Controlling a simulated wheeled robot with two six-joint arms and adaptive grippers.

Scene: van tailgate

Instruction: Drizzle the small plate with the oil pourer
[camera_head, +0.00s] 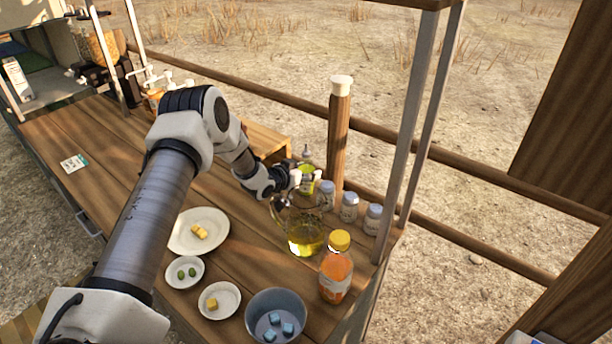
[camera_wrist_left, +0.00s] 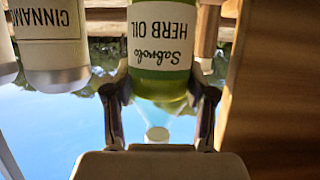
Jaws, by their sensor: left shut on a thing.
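The oil pourer is a green bottle labelled "HERB OIL" (camera_wrist_left: 163,85); it also shows in the head view (camera_head: 306,183), upright near the table's far right edge. My left gripper (camera_head: 297,182) is shut on it. In the left wrist view the fingers of my left gripper (camera_wrist_left: 160,112) lie on both sides of the bottle. Two small white plates stand at the front: one (camera_head: 172,281) holds green olives, one (camera_head: 232,307) holds a yellow cube. A larger white plate (camera_head: 187,245) holds yellow pieces. My right gripper is not in view.
A glass jug of yellow liquid (camera_head: 304,241), an orange bottle (camera_head: 335,275) and several spice jars (camera_head: 349,208) crowd around the pourer. A grey bowl (camera_head: 262,304) with blue cubes stands at the front. The wooden table (camera_head: 100,140) is mostly clear at left. A pole (camera_head: 420,125) rises at the right edge.

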